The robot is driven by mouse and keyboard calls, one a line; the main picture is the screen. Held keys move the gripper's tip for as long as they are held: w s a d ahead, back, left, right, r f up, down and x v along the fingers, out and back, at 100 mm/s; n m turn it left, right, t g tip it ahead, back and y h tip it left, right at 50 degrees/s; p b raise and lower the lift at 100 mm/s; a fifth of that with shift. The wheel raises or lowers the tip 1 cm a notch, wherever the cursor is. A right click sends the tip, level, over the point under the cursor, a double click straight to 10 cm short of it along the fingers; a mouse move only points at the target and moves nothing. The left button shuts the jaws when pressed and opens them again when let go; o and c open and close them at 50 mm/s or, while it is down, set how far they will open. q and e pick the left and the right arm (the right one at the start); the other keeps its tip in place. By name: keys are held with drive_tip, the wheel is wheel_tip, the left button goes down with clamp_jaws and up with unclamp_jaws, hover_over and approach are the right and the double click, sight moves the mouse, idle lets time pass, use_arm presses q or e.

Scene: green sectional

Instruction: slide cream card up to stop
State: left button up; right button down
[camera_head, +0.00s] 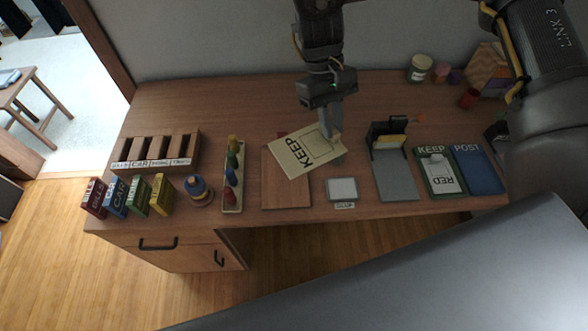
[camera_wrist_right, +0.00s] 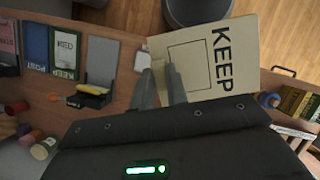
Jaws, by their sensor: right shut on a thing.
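The cream card (camera_head: 297,158) reads KEEP and has an outlined square. My right gripper (camera_head: 333,136) is shut on the edge of the card near its outlined square. The card is held tilted over a brown wooden board (camera_head: 286,192) and hides part of it; the exact gap is hard to tell. In the right wrist view the card (camera_wrist_right: 240,75) reaches out beyond my finger tips (camera_wrist_right: 163,72). A grey plate (camera_head: 396,183) with a black upright block (camera_head: 378,134) and a yellow piece stands to the right. My left gripper is not in view.
A grey-white pad (camera_head: 342,188) labelled GLUE lies in front. A KEEP board (camera_head: 430,189) and blue POST board (camera_head: 476,182) lie right. Left are a peg rack (camera_head: 232,205), small boxes (camera_head: 138,196) and a slotted holder (camera_head: 124,151). Jars (camera_head: 419,68) stand at the back.

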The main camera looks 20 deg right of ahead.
sight(309, 134)
drive_tip(key=a+f+n+h, duration=0.1)
drive_tip(key=n, duration=0.2)
drive_tip(key=w+a+f+n+t+h, duration=0.1)
drive_tip(key=f+n, duration=0.1)
drive_tip(key=n, duration=0.1)
drive_tip(key=a+f+n+t+h, duration=0.1)
drive_tip(key=a+n, duration=0.1)
drive_tip(key=n, duration=0.1)
drive_tip(key=shift+w+f+n, duration=0.15)
drive_tip(key=shift+f+n, duration=0.1)
drive_tip(key=shift+n, duration=0.05)
drive_tip(key=w+a+f+m+t+y+p, duration=0.1)
drive_tip(key=f+m+y, duration=0.3)
drive_tip(key=m, duration=1.2)
drive_tip(key=w+a+f+m+t+y, duration=0.2)
drive_tip(key=a+f+m+y, duration=0.2)
drive_tip(key=f+m, duration=0.9)
drive_tip(key=m, duration=0.3)
drive_tip(key=shift+f+m+p, duration=0.2)
drive_tip(key=shift+m+p, duration=0.15)
drive_tip(key=shift+m, duration=0.05)
drive_tip(key=shift+f, duration=0.2)
drive_tip(key=shift+t, duration=0.3)
drive_tip(key=shift+f+b, duration=1.75)
drive_tip(key=shift+f, duration=0.65)
drive_tip(key=shift+f+b, duration=0.8)
drive_tip(key=shift+b, duration=0.2)
